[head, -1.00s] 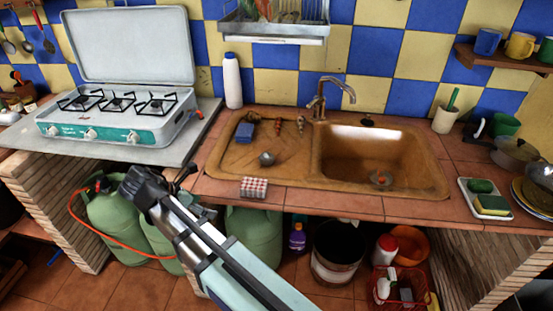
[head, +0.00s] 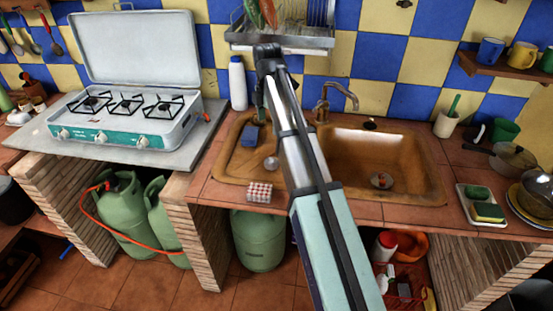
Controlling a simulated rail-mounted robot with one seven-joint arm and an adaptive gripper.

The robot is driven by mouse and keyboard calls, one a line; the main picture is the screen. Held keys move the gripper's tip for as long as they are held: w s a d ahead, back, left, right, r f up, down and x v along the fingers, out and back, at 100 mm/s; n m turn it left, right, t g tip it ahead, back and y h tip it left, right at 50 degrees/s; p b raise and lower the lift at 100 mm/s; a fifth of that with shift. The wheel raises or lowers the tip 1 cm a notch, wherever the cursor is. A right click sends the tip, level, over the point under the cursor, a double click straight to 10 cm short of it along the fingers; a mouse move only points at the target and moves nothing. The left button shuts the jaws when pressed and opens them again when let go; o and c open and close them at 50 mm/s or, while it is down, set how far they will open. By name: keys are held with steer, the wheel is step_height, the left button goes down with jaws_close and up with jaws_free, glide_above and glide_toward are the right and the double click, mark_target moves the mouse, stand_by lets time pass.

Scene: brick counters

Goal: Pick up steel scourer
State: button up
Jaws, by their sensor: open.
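The steel scourer appears to be the small grey, roundish thing (head: 271,163) on the left, flat part of the brown sink (head: 232,178). My gripper (head: 260,98) is above and behind it in the picture, over the back of the sink's left part. Its fingers are small and partly hidden by my arm, and it is apart from the scourer. My forearm crosses the middle of the sink and covers part of it, just right of the scourer.
A blue sponge-like block (head: 250,135) lies behind the scourer. A white bottle (head: 238,83) stands by the wall. A dish rack (head: 315,42) hangs above, close to my gripper. The right basin holds a drain (head: 381,180).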

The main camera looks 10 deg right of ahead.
steer(key=p, duration=0.3)
glide_toward(272, 160)
steer(key=f, duration=0.5)
steer(key=shift+a+f, duration=0.1)
steer(key=shift+a, duration=0.15)
steer(key=shift+d+f+p, duration=0.2)
steer(key=shift+f+p, duration=0.65)
steer(key=shift+f, duration=1.75)
steer(key=c, duration=0.9)
